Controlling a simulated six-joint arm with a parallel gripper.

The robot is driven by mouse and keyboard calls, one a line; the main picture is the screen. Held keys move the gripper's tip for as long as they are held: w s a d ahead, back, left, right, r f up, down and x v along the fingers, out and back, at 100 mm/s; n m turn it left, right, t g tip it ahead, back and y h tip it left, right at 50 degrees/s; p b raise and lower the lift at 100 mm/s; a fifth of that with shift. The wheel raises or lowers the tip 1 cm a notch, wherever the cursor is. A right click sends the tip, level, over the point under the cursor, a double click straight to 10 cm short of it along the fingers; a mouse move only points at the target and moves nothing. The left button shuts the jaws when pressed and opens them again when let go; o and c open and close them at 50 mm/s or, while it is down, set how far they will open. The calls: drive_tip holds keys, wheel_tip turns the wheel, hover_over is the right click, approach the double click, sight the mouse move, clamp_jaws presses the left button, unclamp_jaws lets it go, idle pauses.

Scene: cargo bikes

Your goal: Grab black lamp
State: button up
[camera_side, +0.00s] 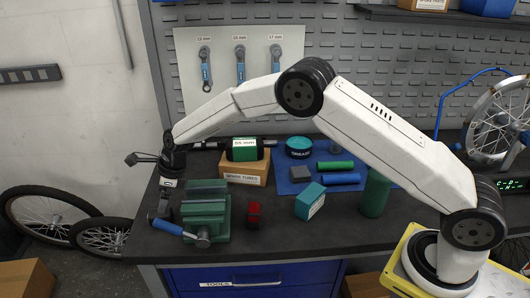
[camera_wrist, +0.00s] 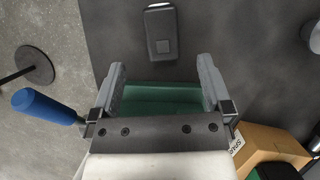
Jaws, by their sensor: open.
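A black lamp (camera_wrist: 160,30), a small rounded block with a square patch on its face, lies on the dark bench top in the wrist view, beyond my fingertips. I cannot pick it out in the side view; my gripper and wrist may hide it. My gripper (camera_wrist: 161,68) is open, with nothing between its fingers, and the lamp is apart from them. In the side view my gripper (camera_side: 165,208) points down at the left end of the bench, beside the green vise (camera_side: 207,218). The vise also shows behind the fingers in the wrist view (camera_wrist: 160,97).
A red lamp (camera_side: 254,213) and teal box (camera_side: 309,201) lie to the right. The bench's left edge is close.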

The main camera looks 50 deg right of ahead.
sight(161, 217)
drive_tip(key=shift+x, duration=1.05)
drive_tip(key=shift+f, duration=0.15)
drive_tip(key=shift+x, duration=2.4)
clamp_jaws()
